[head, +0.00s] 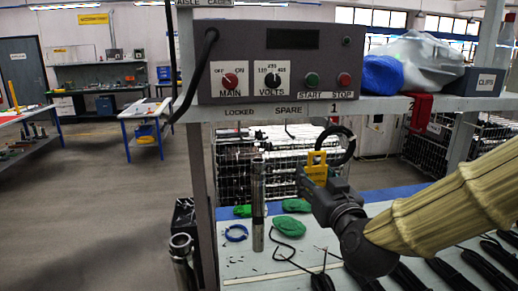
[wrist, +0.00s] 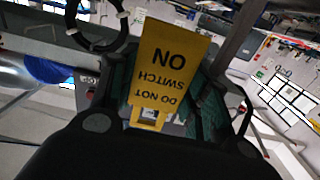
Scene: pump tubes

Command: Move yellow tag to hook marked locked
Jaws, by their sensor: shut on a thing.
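The yellow tag (head: 317,163) is upright in my gripper (head: 318,184), below the shelf edge between the SPARE label (head: 289,110) and the black ring (head: 349,146). In the wrist view the tag (wrist: 172,55) reads "DO NOT SWITCH ON" upside down, and my gripper (wrist: 165,110) is shut on its narrow end. The LOCKED label (head: 239,111) is on the shelf edge to the left of SPARE; its hook (head: 239,127) is small and hard to make out. A thin hook (head: 289,131) hangs under SPARE. The tag appears apart from both hooks.
A control box (head: 280,62) with knobs and buttons stands on the shelf above. A post (head: 202,175) and black cable (head: 196,75) are at the left. A metal tube (head: 258,205) stands on the bench below. A red item (head: 421,107) hangs at the right.

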